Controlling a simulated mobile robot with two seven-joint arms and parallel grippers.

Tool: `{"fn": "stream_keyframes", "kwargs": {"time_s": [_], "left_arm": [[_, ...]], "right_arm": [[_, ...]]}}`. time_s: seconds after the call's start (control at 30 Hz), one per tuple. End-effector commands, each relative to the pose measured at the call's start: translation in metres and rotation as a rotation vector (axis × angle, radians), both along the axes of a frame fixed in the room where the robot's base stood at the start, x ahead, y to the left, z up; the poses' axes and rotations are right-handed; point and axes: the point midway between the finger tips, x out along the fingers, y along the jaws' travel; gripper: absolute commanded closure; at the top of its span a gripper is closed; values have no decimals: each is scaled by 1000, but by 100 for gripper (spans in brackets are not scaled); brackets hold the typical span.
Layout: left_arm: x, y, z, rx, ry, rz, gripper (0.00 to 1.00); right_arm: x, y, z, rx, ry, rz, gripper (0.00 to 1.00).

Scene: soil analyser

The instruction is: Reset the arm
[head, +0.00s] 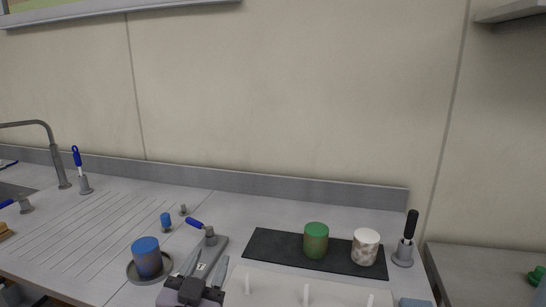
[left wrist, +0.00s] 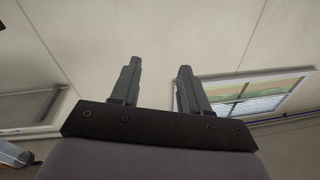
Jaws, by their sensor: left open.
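My left gripper (head: 206,267) shows at the bottom of the head view, low and in front of the counter. Its two fingers are apart with nothing between them. In the left wrist view the same gripper (left wrist: 157,82) is open and empty, with only the wall and a window behind it. My right gripper is in neither view.
A green cup (head: 316,240) and a speckled white cup (head: 365,247) stand on a dark mat (head: 270,247). A black-handled tool (head: 410,225) stands in a holder at right.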

Motion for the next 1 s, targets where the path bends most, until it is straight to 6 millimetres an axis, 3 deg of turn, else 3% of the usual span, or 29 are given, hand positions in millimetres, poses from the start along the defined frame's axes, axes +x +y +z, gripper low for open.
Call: {"fn": "stream_keyframes", "kwargs": {"time_s": [0.03, 0.2, 0.3, 0.4, 0.6, 0.8, 1.0], "left_arm": [[-13, 21, -27, -22, 113, 61, 55], [-73, 74, -108, -46, 506, 202, 55], [-118, 93, -145, -39, 726, 233, 55], [-160, 103, -170, -27, 903, 235, 55], [-231, 112, -195, 2, 1171, 196, 55], [-290, 115, -205, 33, 1376, 130, 55], [-266, 109, -229, 15, 1270, 112, 55]], "right_arm": [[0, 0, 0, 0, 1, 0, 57], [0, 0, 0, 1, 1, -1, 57], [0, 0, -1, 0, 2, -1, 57], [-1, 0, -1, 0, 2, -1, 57], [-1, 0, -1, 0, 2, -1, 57], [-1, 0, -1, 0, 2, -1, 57], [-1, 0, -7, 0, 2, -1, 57]]}}
